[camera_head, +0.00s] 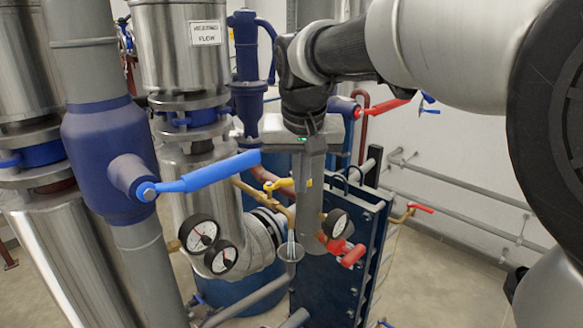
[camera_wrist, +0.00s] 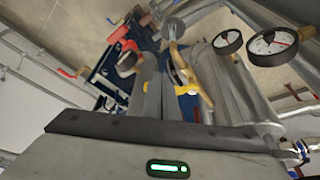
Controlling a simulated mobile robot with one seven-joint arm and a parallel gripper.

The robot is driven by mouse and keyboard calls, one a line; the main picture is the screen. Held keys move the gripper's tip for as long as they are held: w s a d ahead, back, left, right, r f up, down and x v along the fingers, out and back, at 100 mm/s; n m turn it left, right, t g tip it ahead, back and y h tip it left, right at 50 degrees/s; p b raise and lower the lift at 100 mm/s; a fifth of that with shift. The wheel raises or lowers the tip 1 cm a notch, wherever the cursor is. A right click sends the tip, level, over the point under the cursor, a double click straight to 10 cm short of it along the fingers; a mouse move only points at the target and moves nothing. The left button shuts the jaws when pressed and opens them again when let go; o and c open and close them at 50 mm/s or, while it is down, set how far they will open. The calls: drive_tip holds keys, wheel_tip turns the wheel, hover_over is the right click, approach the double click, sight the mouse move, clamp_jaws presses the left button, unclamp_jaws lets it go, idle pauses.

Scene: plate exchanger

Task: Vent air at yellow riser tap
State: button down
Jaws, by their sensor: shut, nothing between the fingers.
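The yellow tap handle (camera_head: 274,185) sits on a thin brass riser fitting (camera_head: 283,208) in the middle of the head view. A small funnel (camera_head: 291,253) hangs under the brass outlet. My gripper (camera_head: 303,187) points down over the tap, its fingers shut and empty. The fingers overlap part of the yellow handle in the head view. In the wrist view the yellow handle (camera_wrist: 186,89) shows just right of the shut fingers (camera_wrist: 160,85), partly hidden; I cannot tell if they touch. The funnel (camera_wrist: 174,27) is beyond the fingertips.
A large blue-handled valve (camera_head: 210,174) juts from the left pipe. Pressure gauges (camera_head: 198,233) stand left of the tap, and one (camera_head: 335,223) stands right. A red-handled valve (camera_head: 347,251) and the blue plate exchanger (camera_head: 350,275) are close on the right. Free floor lies farther right.

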drive_tip(key=shift+w+d+n, duration=0.15)
drive_tip(key=shift+w+n, duration=0.15)
drive_tip(key=shift+n, duration=0.2)
drive_tip(key=w+n, duration=0.1)
drive_tip(key=w+n+y+p, duration=0.1)
drive_tip(key=n, duration=0.1)
drive_tip(key=w+n+y+p, duration=0.1)
drive_tip(key=n, duration=0.1)
drive_tip(key=shift+w+d+r+g, duration=0.1)
drive_tip(key=shift+w+d+g, duration=0.1)
drive_tip(key=shift+d+g, duration=0.15)
drive_tip(key=shift+w+a+p, duration=0.15)
drive_tip(key=shift+w+p, duration=0.2)
drive_tip(key=shift+w, duration=0.45)
